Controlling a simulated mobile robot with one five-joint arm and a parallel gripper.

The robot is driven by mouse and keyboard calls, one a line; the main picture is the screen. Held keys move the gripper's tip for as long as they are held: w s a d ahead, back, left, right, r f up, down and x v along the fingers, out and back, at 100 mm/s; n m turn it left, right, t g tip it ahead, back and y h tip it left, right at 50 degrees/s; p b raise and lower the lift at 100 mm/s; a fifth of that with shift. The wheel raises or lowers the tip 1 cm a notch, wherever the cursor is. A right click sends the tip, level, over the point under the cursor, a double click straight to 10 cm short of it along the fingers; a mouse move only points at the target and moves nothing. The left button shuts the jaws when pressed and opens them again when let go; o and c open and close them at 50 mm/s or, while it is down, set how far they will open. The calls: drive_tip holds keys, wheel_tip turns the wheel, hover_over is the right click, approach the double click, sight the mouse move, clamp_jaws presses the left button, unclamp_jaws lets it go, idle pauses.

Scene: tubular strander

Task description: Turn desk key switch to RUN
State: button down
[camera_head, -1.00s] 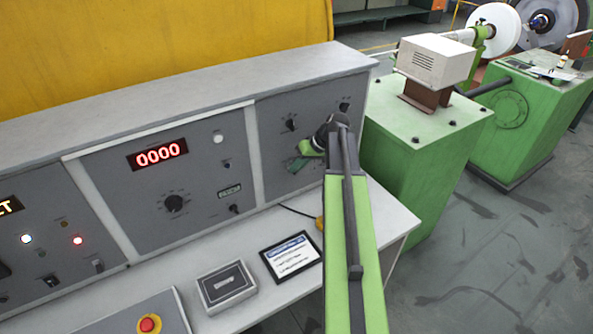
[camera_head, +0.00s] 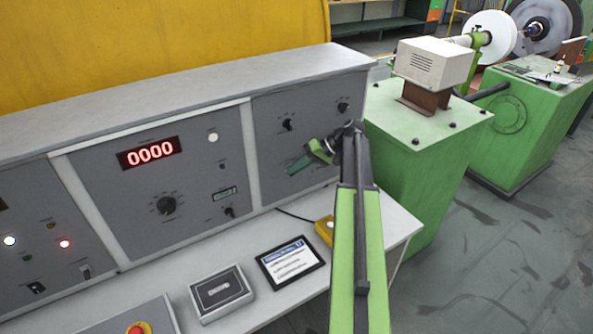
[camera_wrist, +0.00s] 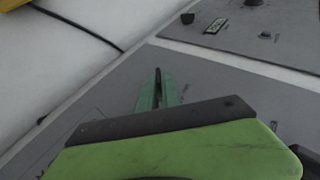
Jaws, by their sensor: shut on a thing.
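My gripper (camera_head: 292,170) is at the grey right-hand panel (camera_head: 268,110) of the desk, below two black knobs. Its green fingers point down and left in the head view. In the wrist view the fingers (camera_wrist: 157,78) come close together at their tips, in front of the grey panel. They are shut on the key switch, which the fingers hide. I cannot read its position or any RUN mark.
The middle panel shows a red 0000 display (camera_head: 149,152) and a black selector (camera_head: 166,205). A tablet (camera_head: 290,262), a grey box (camera_head: 221,292) and a red button (camera_head: 137,329) are on the desktop. A green machine housing (camera_head: 425,170) stands close on the right.

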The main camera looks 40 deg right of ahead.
drive_tip(key=c, duration=1.6)
unclamp_jaws()
drive_tip(key=shift+o, duration=0.2)
drive_tip(key=p+v, duration=1.1)
drive_tip(key=v, duration=0.6)
drive_tip(key=shift+d, duration=0.15)
drive_tip(key=shift+s, duration=0.1)
